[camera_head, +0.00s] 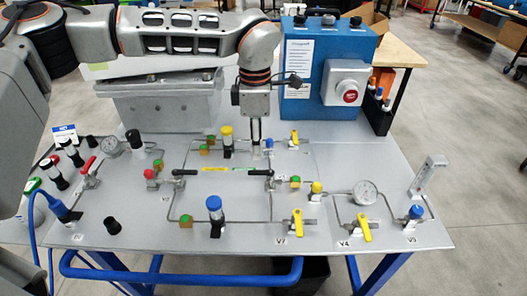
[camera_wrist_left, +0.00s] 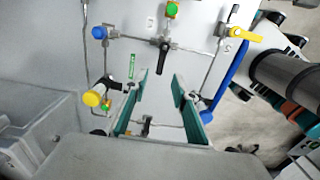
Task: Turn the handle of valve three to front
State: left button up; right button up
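The panel (camera_head: 380,165) carries several valves and pipes. My right gripper is out of view.
A blue-topped part (camera_head: 215,216) and a yellow-topped part (camera_head: 227,142) stand up from the panel. Black handles (camera_head: 270,180) and pipes lie close by. A gauge (camera_head: 365,192) and another yellow handle (camera_head: 364,227) stand right of valve three. A blue box (camera_head: 325,60) stands behind.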

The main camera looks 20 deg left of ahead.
aim_at(257, 172)
pick_arm(q)
jog(key=shift+s+f, duration=0.15)
jog(key=shift+f, duration=3.65)
grip_shut()
